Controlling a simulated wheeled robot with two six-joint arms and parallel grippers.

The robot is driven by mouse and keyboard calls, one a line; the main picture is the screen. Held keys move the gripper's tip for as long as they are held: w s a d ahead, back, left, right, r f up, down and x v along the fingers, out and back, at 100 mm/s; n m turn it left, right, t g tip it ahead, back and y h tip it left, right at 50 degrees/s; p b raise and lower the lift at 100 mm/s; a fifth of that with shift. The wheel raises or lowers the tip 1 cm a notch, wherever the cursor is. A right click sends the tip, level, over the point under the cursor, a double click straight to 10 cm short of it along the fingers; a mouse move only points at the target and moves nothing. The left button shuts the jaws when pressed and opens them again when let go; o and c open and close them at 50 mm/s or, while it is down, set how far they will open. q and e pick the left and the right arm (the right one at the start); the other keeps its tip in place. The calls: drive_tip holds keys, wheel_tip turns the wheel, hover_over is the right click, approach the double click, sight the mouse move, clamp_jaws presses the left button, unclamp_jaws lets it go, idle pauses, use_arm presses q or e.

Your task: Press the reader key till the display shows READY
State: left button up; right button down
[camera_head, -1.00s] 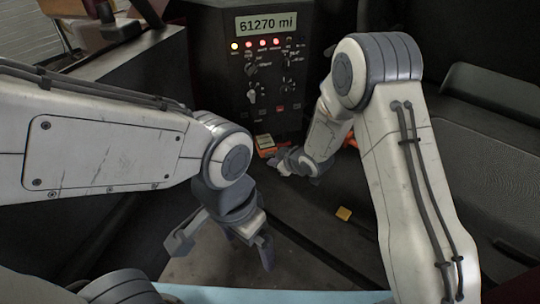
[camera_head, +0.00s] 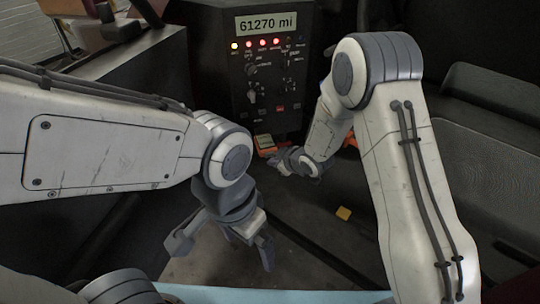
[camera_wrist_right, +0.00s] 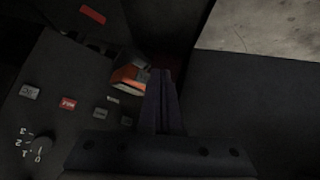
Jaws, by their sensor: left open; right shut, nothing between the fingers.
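The display (camera_head: 267,24) at the top of the dark panel reads "61270 mi". An orange device with a pale top (camera_head: 264,142), perhaps the reader, sits at the foot of the panel; which part is its key I cannot tell. My right gripper (camera_head: 277,161) is shut and empty, beside the orange device. In the right wrist view its closed fingers (camera_wrist_right: 161,85) point at the orange device (camera_wrist_right: 131,74), close to it; whether they touch cannot be told. My left gripper (camera_head: 222,247) is open and empty, low in the head view, away from the panel.
Lit lamps (camera_head: 262,43) and several knobs (camera_head: 252,69) sit on the panel below the display. Small labelled buttons (camera_wrist_right: 69,103) show in the right wrist view. A padded dark ledge (camera_head: 490,150) is at the right.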

drive_tip(key=shift+w, duration=0.15)
idle(0.6)
drive_tip(key=shift+w+a, duration=0.15)
drive_tip(key=shift+w, duration=0.1)
drive_tip(key=shift+w+a+p, duration=0.15)
drive_tip(key=shift+w+p, duration=0.15)
drive_tip(key=shift+w, duration=0.1)
idle(0.6)
idle(0.3)
drive_tip(key=shift+s+d, duration=0.3)
drive_tip(key=shift+s, duration=0.5)
drive_tip(key=s, duration=0.1)
drive_tip(key=s+d, duration=0.1)
drive_tip(key=s, duration=0.1)
drive_tip(key=s+b, duration=0.1)
drive_tip(key=shift+s+d, duration=0.3)
drive_tip(key=shift+s, duration=0.05)
idle(0.5)
